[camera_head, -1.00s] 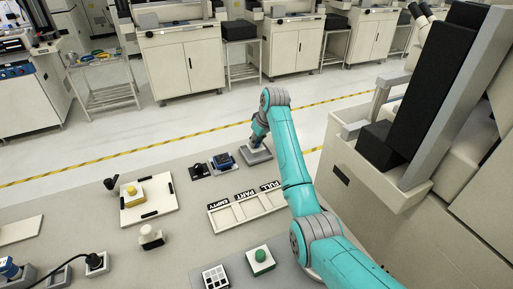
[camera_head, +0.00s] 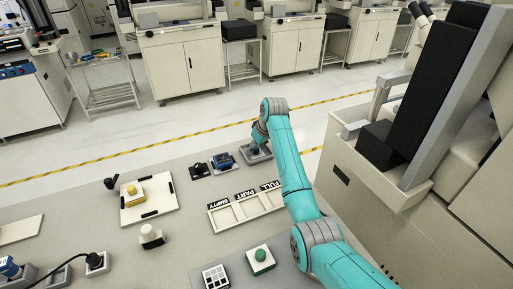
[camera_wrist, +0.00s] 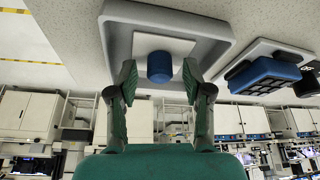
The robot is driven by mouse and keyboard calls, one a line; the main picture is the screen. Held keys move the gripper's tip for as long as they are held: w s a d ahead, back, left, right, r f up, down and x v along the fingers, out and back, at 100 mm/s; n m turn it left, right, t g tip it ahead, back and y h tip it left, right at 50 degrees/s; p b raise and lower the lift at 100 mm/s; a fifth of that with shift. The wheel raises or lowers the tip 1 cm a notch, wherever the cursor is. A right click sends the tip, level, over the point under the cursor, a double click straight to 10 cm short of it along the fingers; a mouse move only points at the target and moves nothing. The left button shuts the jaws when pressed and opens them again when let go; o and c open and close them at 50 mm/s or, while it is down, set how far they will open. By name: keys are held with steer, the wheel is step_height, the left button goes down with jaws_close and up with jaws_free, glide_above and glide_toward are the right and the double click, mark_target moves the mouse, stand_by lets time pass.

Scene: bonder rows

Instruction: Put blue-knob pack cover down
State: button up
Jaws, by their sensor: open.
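The blue-knob pack cover is a white square plate with a blue cylindrical knob (camera_wrist: 160,67). It lies inside a shallow grey tray (camera_wrist: 222,22) in the wrist view. In the head view the tray (camera_head: 263,157) is at the bench's far edge, with the knob partly showing below my arm's end. My gripper (camera_wrist: 159,74) is open, its two fingers on either side of the knob with a gap visible at each side. The fingers are hard to make out in the head view.
A labelled three-slot holder (camera_head: 246,208), a green-knob block (camera_head: 261,258) and a yellow-knob piece on a cream board (camera_head: 132,190) are on the bench. A large machine (camera_head: 385,170) stands to the right.

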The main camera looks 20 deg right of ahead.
steer(key=v, duration=1.2)
steer(key=shift+s+r, duration=0.1)
